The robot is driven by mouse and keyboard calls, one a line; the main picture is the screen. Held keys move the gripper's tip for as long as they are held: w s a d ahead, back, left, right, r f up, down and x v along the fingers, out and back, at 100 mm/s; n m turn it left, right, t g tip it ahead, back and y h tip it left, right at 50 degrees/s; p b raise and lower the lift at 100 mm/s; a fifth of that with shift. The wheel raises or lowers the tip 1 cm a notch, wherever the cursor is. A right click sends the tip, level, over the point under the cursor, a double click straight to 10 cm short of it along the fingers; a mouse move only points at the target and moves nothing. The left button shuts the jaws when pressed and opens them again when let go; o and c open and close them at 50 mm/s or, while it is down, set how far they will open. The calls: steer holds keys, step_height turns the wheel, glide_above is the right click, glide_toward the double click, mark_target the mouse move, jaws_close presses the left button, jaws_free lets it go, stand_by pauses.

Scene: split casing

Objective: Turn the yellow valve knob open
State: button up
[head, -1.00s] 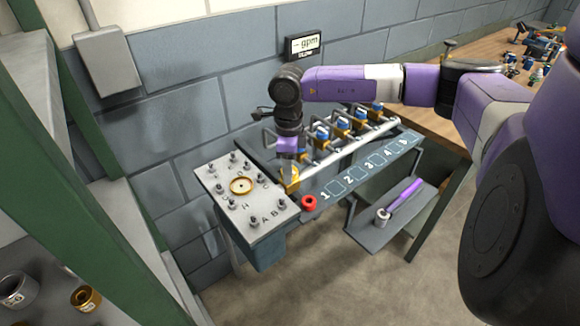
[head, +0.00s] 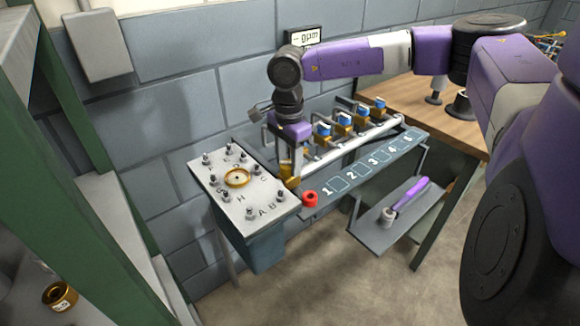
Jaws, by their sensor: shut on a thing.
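The yellow valve knob (head: 292,182) is at the near left end of a silver pipe (head: 345,147), beside the grey lettered plate. Only a small part of it shows. My gripper (head: 290,168) points down from above and is shut on the knob. The fingertips are small and partly hidden, so the exact grip and the knob's angle cannot be made out. Several valves with blue tops (head: 344,118) stand along the pipe to the right. A small gpm display (head: 304,37) on the wall behind shows a dash.
A grey plate (head: 262,199) with upright studs and a gold ring (head: 237,177) lies left of my gripper. A lower tray (head: 369,231) holds a purple-handled tool (head: 411,194). A green-framed shelf (head: 95,170) stands at left.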

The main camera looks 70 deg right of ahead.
mark_target(289, 163)
steer(key=n, duration=0.1)
steer(key=n+b, duration=0.1)
steer(key=n, duration=0.1)
steer(key=shift+s+d+n, duration=0.1)
steer(key=shift+s+n, duration=0.15)
steer(key=shift+n, duration=0.15)
steer(key=n, duration=0.1)
steer(key=n+b, duration=0.1)
steer(key=n, duration=0.1)
steer(key=shift+w+d+n, duration=0.25)
steer(key=shift+d+n, duration=0.05)
steer(key=shift+a+n, duration=0.1)
steer(key=shift+n, duration=0.5)
steer(key=shift+b, duration=0.3)
steer(key=o, duration=1.4)
steer(key=shift+a, duration=0.1)
steer(key=shift+r, duration=0.15)
steer(key=shift+r, duration=3.8)
